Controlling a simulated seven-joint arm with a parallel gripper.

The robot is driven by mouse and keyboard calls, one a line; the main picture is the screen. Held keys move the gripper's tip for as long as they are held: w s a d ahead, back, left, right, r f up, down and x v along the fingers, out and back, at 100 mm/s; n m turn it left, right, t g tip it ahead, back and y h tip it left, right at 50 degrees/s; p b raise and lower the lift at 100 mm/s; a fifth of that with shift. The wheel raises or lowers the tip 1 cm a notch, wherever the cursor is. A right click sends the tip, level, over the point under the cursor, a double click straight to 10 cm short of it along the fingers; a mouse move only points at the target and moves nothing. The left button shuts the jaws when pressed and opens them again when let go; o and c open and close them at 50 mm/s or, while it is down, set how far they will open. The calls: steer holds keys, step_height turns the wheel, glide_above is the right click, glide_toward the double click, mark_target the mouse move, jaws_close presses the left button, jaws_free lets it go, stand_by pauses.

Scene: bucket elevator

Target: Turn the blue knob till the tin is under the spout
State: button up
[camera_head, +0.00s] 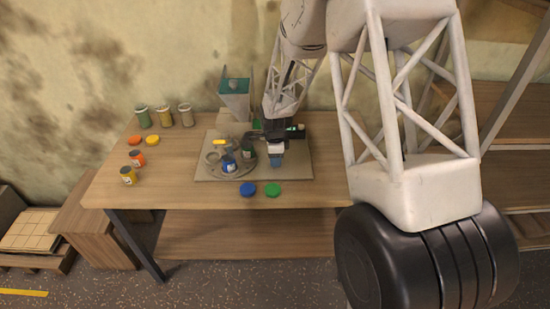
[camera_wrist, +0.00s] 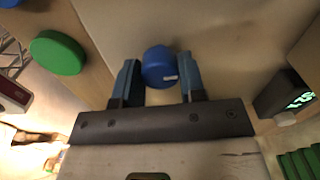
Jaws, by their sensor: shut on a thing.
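The blue knob (camera_wrist: 160,66) has a small white mark and sits between the fingers of my gripper (camera_wrist: 156,82) in the wrist view. The gripper is shut on it. In the head view my gripper (camera_head: 277,160) points down at the right part of the grey base plate and hides the knob. A grey turntable (camera_head: 238,172) to its left carries a blue tin (camera_head: 229,166) at the front and a dark green tin (camera_head: 247,151) at the right. The hopper (camera_head: 235,98) stands behind the turntable. Its spout outlet is not clear, so I cannot tell which tin is under it.
A blue lid (camera_head: 248,189) and a green lid (camera_head: 273,190) lie at the table's front edge. A dark box with green digits (camera_wrist: 299,99) is right of my gripper.

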steer(key=n, duration=0.8)
steer(key=shift+n, duration=0.4)
steer(key=n, duration=0.4)
steer(key=shift+n, duration=0.3)
steer(key=n, duration=0.4)
steer(key=shift+n, duration=0.3)
steer(key=n, duration=1.3)
steer(key=shift+n, duration=2.1)
